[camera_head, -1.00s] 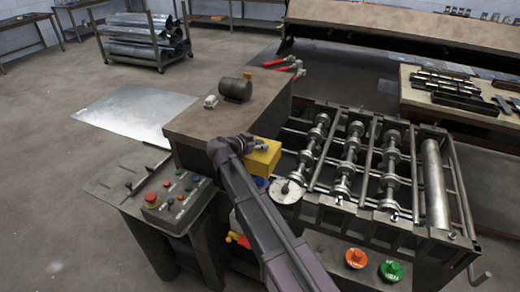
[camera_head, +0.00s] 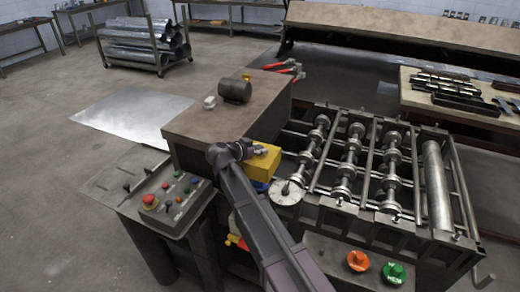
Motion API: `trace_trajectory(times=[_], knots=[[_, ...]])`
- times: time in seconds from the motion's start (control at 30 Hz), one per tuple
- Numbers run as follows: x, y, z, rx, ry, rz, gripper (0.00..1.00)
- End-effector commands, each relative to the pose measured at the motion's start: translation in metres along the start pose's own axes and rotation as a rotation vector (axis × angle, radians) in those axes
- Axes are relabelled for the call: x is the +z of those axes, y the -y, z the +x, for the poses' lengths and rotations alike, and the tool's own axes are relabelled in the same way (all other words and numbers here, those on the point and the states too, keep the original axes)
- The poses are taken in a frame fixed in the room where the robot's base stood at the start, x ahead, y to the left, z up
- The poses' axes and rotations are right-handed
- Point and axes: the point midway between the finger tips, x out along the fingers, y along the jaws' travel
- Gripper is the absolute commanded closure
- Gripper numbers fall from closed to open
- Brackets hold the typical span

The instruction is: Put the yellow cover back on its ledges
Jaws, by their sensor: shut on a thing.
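The yellow cover (camera_head: 263,166) is a box-like piece beside the right side of the brown-topped cabinet, at the left end of the roller machine (camera_head: 345,165). My gripper (camera_head: 260,150) is at the top of the cover and shut on it; my arm comes up from the lower right and its wrist hides part of the cover's left side. A blue part (camera_head: 259,185) shows just below the cover. The ledges cannot be made out, and I cannot tell whether the cover touches anything beneath it.
The brown cabinet top (camera_head: 215,118) carries a dark cylinder (camera_head: 235,90) and red-handled tools (camera_head: 284,66). A control panel (camera_head: 165,196) with a red button stands left. Open floor lies farther left.

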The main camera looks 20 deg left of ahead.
Motion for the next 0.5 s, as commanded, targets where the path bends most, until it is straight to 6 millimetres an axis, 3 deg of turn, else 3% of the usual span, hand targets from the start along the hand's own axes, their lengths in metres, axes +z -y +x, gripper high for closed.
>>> trace_trajectory(times=[0.5], knots=[[0.037, 0.0, 0.015, -0.001, -0.001, -0.001, 1.0]])
